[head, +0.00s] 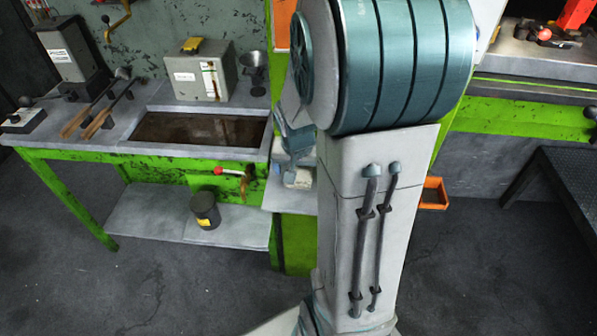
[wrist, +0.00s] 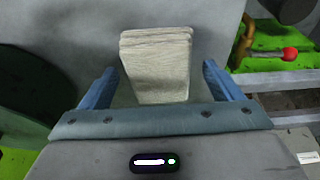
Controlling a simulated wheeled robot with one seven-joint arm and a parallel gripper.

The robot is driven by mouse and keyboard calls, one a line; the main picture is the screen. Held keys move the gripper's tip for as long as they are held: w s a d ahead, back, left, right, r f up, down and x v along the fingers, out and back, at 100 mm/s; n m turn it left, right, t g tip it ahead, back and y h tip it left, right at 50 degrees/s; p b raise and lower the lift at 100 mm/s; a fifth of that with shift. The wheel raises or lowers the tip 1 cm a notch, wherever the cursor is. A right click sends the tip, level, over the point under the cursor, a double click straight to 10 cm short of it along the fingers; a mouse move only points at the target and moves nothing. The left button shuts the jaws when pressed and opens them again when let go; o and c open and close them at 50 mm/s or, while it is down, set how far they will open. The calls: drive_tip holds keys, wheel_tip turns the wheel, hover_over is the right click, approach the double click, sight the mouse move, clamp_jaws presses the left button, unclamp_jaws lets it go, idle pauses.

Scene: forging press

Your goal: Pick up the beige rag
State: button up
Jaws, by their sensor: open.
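The beige rag (wrist: 157,62) looks like a folded, layered block in the wrist view. It lies on a grey surface (wrist: 208,20) between the two blue fingers of my gripper (wrist: 160,88). The fingers are apart, with a gap on each side of the rag. In the head view, my gripper (head: 291,150) is partly hidden behind my arm, over a small grey shelf. A pale piece of the rag (head: 298,179) shows just below it.
A green-framed workbench (head: 143,155) stands on the left with a grey box (head: 203,75) and long-handled tools. A red-knobbed lever (wrist: 288,54) is right of the rag. A dark can (head: 205,210) stands on the bench's lower shelf. An orange bin (head: 433,193) is right of my arm.

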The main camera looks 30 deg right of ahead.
drive_tip(key=c, duration=1.1)
drive_tip(key=shift+r, duration=0.2)
